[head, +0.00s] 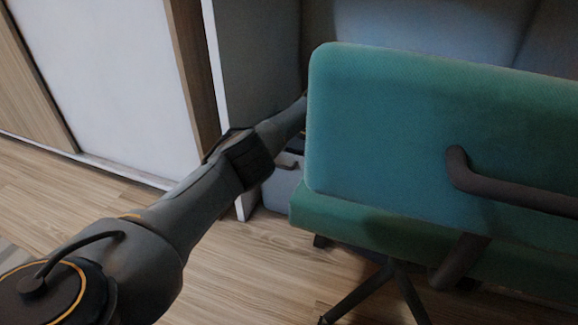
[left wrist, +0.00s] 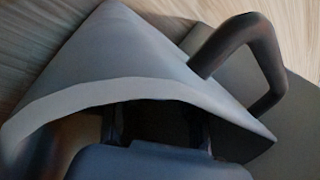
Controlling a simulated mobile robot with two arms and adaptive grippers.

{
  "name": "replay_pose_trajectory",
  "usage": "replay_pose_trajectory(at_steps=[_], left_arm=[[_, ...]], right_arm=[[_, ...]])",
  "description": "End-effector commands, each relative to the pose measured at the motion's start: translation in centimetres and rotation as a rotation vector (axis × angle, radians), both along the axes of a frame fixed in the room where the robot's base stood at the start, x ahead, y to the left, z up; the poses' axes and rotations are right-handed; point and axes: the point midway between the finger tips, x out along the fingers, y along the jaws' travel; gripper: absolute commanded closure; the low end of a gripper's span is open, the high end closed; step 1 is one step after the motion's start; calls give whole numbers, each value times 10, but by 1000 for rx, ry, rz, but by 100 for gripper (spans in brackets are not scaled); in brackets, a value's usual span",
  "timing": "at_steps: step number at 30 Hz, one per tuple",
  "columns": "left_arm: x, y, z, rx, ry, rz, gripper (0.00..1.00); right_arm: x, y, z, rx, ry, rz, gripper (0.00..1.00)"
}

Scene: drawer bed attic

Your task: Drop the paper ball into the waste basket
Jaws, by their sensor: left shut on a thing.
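In the left wrist view, a grey-blue open container with a pale rim (left wrist: 150,88), likely the waste basket, fills much of the picture. My left gripper (left wrist: 155,128) is at its dark opening, with the fingers partly in shadow. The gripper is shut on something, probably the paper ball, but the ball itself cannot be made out. In the head view my left arm reaches behind the green chair, which hides the gripper. My right gripper is in neither view.
A green chair (head: 420,125) with dark armrests (head: 520,194) stands close on the right. A dark curved bar (left wrist: 240,40) rises beside the container in the wrist view. A white sliding door (head: 120,75) is at left.

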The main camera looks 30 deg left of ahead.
Motion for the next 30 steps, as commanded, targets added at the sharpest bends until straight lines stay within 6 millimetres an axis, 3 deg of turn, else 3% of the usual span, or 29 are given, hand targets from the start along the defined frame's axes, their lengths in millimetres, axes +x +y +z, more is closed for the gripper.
replay_pose_trajectory(at_steps=[2, 3, 6, 17, 24, 30], left_arm=[[0, 0, -1, 0, 0, 0, 69], [0, 0, -1, 0, 0, 0, 54], [0, 0, -1, 0, 0, 0, 34], [0, 1, 3, 1, -1, 0, 34], [5, -8, 45, -2, -3, 0, 34], [11, -16, 71, 0, -1, 0, 34]], right_arm=[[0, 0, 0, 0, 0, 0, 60], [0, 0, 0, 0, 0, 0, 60], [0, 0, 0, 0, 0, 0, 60], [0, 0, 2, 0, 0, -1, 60], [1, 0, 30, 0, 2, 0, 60], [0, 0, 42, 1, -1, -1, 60]])
